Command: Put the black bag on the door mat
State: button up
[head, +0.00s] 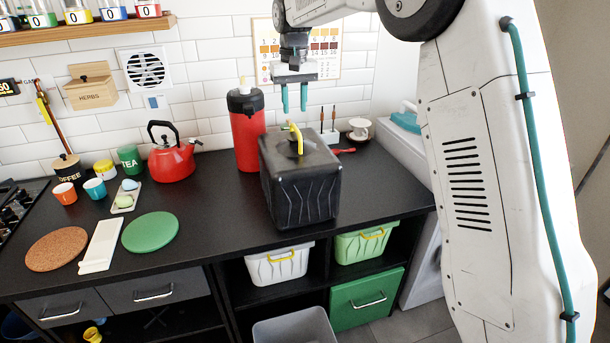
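The black bag (301,190) stands upright on the dark countertop, a boxy shape with a yellow handle (296,137) on top. My gripper (294,98) points down above and behind the bag in the picture, apart from the handle. Its two teal fingers are spread with nothing between them. I cannot make out a door mat in the head view.
A red flask (246,131) stands close behind-left of the bag, with a red kettle (173,158) further left. A green round mat (150,232) and a cork mat (57,248) lie at the front left. A grey bin (294,327) stands on the floor below.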

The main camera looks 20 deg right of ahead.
aim_at(296, 127)
notch_tip(296, 127, down, 8)
jog(key=shift+d+r, duration=0.1)
grip_shut()
jog(key=shift+r, duration=0.1)
dwell(1.5)
